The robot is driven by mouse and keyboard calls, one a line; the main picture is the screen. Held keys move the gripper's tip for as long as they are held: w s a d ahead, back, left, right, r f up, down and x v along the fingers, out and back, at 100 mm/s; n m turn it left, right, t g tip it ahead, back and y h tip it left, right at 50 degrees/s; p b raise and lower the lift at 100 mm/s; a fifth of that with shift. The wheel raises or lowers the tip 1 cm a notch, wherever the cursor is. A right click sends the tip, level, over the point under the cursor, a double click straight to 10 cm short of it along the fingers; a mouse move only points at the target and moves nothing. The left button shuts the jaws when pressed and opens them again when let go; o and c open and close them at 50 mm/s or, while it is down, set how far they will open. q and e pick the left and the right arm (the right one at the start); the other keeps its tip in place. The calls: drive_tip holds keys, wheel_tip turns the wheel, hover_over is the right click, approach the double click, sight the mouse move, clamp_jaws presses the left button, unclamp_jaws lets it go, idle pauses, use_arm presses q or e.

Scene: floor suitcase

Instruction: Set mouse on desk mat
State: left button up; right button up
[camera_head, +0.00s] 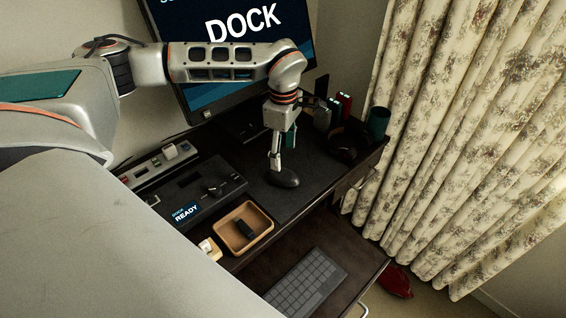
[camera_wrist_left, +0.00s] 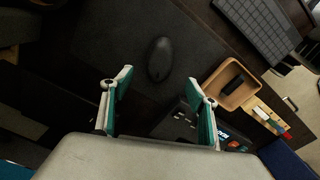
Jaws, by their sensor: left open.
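The black mouse (camera_head: 286,178) rests on the dark desk mat (camera_head: 311,168), near the mat's front part. It also shows in the left wrist view (camera_wrist_left: 160,59), just beyond my fingertips, with bare mat (camera_wrist_left: 112,35) around it. My left gripper (camera_head: 280,167) points down above the mouse in the head view. In the left wrist view, its two green-lined fingers (camera_wrist_left: 158,84) are spread apart with nothing between them. The fingers look clear of the mouse, though the exact height gap is hard to tell. My right gripper is not in view.
A wooden tray (camera_head: 267,232) with a small black item and a dock box (camera_head: 190,203) marked READY stand left of the mat. A keyboard (camera_head: 306,284) lies on the lower shelf. Headphones (camera_head: 343,151), a dark cup (camera_head: 378,122) and the monitor (camera_head: 215,95) stand behind.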

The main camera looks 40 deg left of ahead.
use_arm(q)
drive_tip(key=shift+r, duration=1.45)
